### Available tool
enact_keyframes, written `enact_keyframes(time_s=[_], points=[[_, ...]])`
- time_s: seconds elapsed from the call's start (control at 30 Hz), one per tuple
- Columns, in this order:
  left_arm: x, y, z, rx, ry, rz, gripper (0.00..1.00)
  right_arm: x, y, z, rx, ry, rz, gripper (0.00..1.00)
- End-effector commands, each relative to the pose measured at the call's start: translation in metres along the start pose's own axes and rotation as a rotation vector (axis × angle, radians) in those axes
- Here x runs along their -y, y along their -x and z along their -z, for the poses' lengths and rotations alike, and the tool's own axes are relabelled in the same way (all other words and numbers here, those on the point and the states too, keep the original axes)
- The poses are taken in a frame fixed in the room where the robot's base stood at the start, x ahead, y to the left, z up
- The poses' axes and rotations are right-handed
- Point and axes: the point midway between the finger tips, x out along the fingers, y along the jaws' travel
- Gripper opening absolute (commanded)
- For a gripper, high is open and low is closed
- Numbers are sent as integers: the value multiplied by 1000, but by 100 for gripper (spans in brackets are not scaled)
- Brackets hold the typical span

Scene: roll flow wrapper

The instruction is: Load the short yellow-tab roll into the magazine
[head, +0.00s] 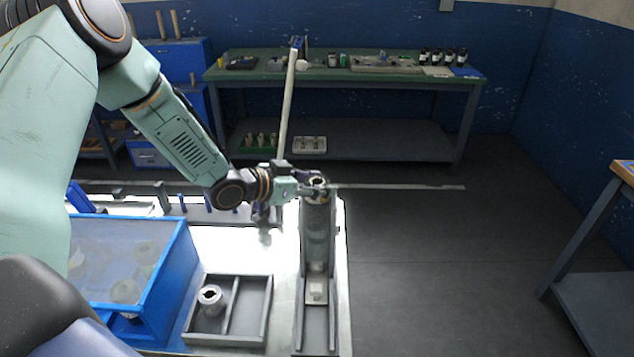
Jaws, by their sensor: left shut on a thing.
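My left gripper (314,190) is shut on a small roll (318,183), seen end-on with a dark core and a faint yellowish tint at its rim. The gripper holds it at the top of the upright grey magazine (317,235). I cannot tell whether the roll is inside the magazine mouth or just above it, as the fingers hide part of it. A pale block (316,291) lies at the foot of the magazine. Another short roll (210,297) stands in the left compartment of a grey divided tray (250,278). My right gripper is not in view.
A blue bin (165,285) with a cloudy cover and several pale rolls stands left of the tray. A pale pole (288,100) rises behind my gripper. A green-topped bench (340,75) with bottles stands at the back.

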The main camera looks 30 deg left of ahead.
Motion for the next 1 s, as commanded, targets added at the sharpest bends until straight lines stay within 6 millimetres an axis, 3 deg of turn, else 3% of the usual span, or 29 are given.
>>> enact_keyframes(time_s=[0.53, 0.57, 0.83, 1.0], points=[[0, -2, -5, -2, -1, 0, 13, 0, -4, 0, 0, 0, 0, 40], [0, -2, -5, -2, -1, 0, 52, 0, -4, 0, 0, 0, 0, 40], [0, -2, -5, -1, -1, 0, 75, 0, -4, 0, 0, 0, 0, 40], [0, -2, -6, -1, 0, 0, 76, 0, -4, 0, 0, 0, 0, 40]])
